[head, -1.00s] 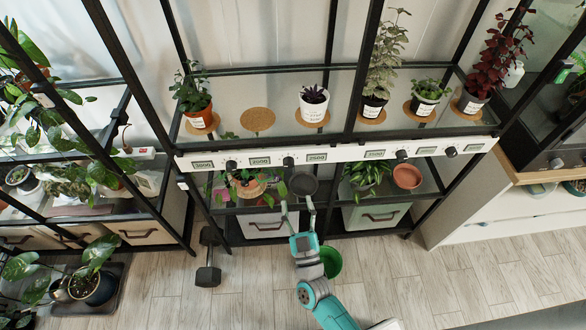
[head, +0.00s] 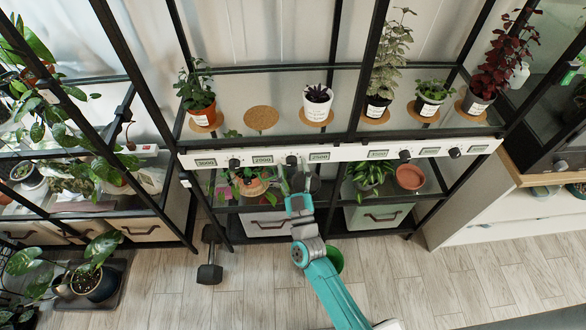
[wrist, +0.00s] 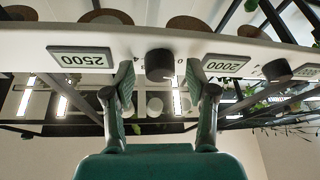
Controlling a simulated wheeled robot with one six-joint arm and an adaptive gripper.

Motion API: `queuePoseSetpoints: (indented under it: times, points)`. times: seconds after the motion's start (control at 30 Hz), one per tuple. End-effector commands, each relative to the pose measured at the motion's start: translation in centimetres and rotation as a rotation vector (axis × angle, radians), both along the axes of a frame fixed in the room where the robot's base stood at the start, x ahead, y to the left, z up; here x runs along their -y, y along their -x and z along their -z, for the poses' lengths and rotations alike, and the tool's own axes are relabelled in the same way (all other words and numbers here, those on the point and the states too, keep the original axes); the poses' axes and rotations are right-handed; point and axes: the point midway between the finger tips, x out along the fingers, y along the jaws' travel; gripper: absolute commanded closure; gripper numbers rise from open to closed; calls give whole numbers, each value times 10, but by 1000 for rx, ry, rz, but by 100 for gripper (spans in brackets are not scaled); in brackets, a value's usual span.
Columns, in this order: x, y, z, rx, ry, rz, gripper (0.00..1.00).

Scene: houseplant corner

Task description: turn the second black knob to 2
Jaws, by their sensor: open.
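A long white rail (head: 350,153) across the shelf front carries several black knobs and small display labels. The second black knob from the left (head: 291,160) sits between the 2000 and 2500 displays. In the wrist view the rail is upside down, and this knob (wrist: 159,65) is between and just ahead of the fingertips. Small marks are printed beside it, too small to read fully. My gripper (head: 298,174) is open, just below and in front of the knob. In the wrist view its two fingers (wrist: 159,78) are spread left and right of the knob, apart from it.
Another black knob (head: 234,163) sits to the left, and one (head: 405,155) farther right. Potted plants stand on the glass shelf above. A dark pot behind my gripper is partly hidden. A dumbbell (head: 210,255) and a green bucket (head: 335,260) are on the floor.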

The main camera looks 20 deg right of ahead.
Motion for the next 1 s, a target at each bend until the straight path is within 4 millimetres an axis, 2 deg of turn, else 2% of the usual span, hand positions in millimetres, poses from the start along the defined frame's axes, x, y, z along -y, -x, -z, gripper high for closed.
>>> queuePoseSetpoints:
  times: [0.03,0.07,0.27,0.67,1.0]
  points:
    - [0,0,0,0,0,0,43]
    - [0,0,0,0,0,0,48]
    - [0,0,0,0,0,0,98]
    - [-1,0,0,15,-48,-1,100]
    - [-4,-1,0,90,-276,-2,100]
